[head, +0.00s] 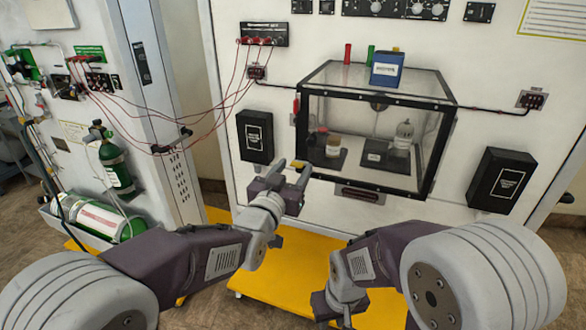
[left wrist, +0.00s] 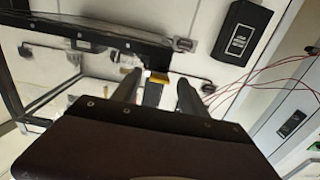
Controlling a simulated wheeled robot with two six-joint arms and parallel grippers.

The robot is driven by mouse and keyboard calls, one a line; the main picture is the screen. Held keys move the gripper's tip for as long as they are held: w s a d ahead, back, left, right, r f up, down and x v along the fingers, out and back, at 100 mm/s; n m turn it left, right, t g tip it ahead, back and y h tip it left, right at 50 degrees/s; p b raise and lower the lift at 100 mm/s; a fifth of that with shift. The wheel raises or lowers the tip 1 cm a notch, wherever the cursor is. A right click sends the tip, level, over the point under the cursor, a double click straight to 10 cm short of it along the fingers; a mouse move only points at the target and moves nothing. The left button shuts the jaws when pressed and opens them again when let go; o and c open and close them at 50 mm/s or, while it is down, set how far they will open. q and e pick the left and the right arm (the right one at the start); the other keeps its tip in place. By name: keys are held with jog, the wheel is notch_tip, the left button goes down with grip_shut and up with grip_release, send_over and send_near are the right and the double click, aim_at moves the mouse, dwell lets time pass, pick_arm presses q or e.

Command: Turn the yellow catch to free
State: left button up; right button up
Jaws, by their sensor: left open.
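The yellow catch (left wrist: 160,77) shows in the left wrist view as a small yellow block by the dark frame of the clear case. It lies between the two fingers of my left gripper (left wrist: 157,82), which are apart and empty. In the head view the yellow catch (head: 297,163) is a small patch at the lower left front of the case (head: 420,190), partly hidden by the tips of my left gripper (head: 290,167). I cannot tell whether the fingers touch it. My right gripper (head: 333,308) is low at the bottom of the head view, well away; its fingers are unclear.
A blue container (head: 386,70) stands on the case. Black boxes hang on the panel at left (head: 255,137) and right (head: 503,180). Red leads (head: 200,118) cross at the left, near green cylinders (head: 116,165). A yellow platform (head: 285,275) lies below.

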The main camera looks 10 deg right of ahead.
pick_arm(q)
grip_shut()
jog(key=shift+w+a+r+n+b, duration=0.1)
jog(key=shift+n+b, duration=7.7)
jog(key=shift+n, duration=1.2)
